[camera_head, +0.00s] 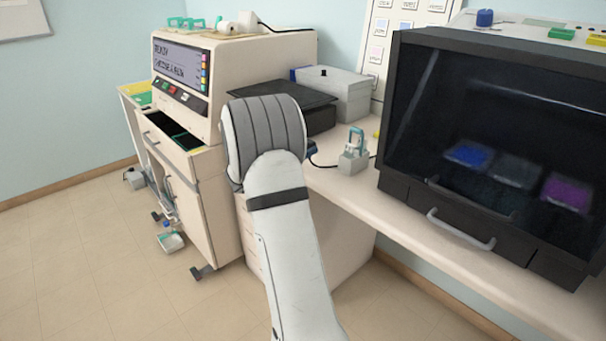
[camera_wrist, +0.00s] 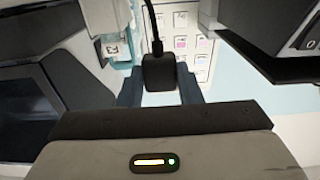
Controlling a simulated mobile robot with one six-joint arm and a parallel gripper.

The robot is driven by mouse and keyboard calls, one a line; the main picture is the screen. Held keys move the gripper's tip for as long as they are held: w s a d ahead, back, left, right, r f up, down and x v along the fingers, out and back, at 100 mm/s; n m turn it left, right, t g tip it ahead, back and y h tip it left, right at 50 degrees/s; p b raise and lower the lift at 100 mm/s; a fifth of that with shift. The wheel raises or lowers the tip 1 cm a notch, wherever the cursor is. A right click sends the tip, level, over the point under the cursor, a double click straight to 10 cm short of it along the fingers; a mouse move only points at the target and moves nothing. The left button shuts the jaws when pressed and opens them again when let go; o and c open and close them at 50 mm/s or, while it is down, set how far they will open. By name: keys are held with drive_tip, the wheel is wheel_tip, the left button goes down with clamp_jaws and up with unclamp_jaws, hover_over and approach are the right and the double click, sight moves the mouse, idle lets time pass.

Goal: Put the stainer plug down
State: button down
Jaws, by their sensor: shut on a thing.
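A small black plug (camera_wrist: 158,72) with a black cord (camera_wrist: 153,25) is between the two blue fingers of my gripper (camera_wrist: 159,88) in the wrist view. The gripper is shut on it. In the head view my arm's white and grey wrist hides the plug; only a dark blue bit of my gripper (camera_head: 312,149) shows at its right edge, above the bench. A black cord (camera_head: 322,164) runs from there toward a grey block. The beige stainer (camera_head: 240,62) stands at the back left with a lit display (camera_head: 180,62).
The grey block with a teal handle (camera_head: 353,160) stands on the bench (camera_head: 425,207), right of my gripper. A dark-fronted cabinet (camera_head: 490,130) fills the bench's right. A black box (camera_head: 310,115) and a grey box (camera_head: 345,95) are behind. An open drawer (camera_head: 160,135) is below the stainer.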

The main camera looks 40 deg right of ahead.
wheel_tip(320, 180, down, 6)
drive_tip(key=shift+f, duration=0.15)
idle(0.3)
drive_tip(key=shift+f, duration=0.15)
drive_tip(key=c, duration=1)
unclamp_jaws()
